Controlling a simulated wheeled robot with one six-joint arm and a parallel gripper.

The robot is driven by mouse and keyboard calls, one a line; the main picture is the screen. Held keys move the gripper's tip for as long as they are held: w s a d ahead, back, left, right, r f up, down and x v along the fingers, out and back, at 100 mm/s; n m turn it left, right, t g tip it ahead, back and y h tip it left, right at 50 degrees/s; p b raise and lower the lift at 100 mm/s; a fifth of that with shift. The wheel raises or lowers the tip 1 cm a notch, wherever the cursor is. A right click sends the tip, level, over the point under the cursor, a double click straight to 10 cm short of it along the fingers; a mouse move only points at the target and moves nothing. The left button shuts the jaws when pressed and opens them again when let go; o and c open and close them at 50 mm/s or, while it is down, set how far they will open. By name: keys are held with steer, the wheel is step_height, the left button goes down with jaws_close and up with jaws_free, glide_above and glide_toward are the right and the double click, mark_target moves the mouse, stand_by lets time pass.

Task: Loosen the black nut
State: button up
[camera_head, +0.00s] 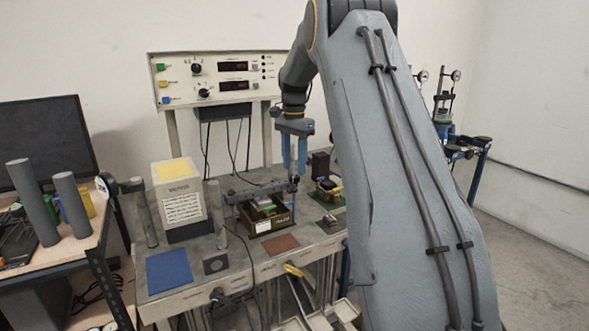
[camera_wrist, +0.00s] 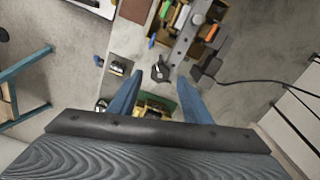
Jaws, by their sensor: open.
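A small dark piece that looks like the black nut (camera_wrist: 160,71) shows in the wrist view, at the end of a grey metal bar (camera_wrist: 186,36). In the head view the bar (camera_head: 258,190) lies across the bench fixture, and the nut is too small to make out surely. My gripper (camera_head: 295,160) points down above the bar's right end in the head view. In the wrist view its two blue fingers (camera_wrist: 160,82) are spread apart with nothing between them. The nut appears just beyond the fingertips, between their lines. I see no contact.
A brown open box (camera_head: 268,222) with coloured parts stands under the bar. A white box with a yellow top (camera_head: 178,200) stands to the left. A blue mat (camera_head: 169,270) and a reddish mat (camera_head: 281,244) lie at the front. A control panel (camera_head: 220,80) stands behind.

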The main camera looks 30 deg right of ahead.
mark_target(294, 175)
steer(key=shift+f+p, duration=0.45)
steer(key=shift+f, duration=1.15)
steer(key=c, duration=1)
steer(key=shift+c, duration=0.2)
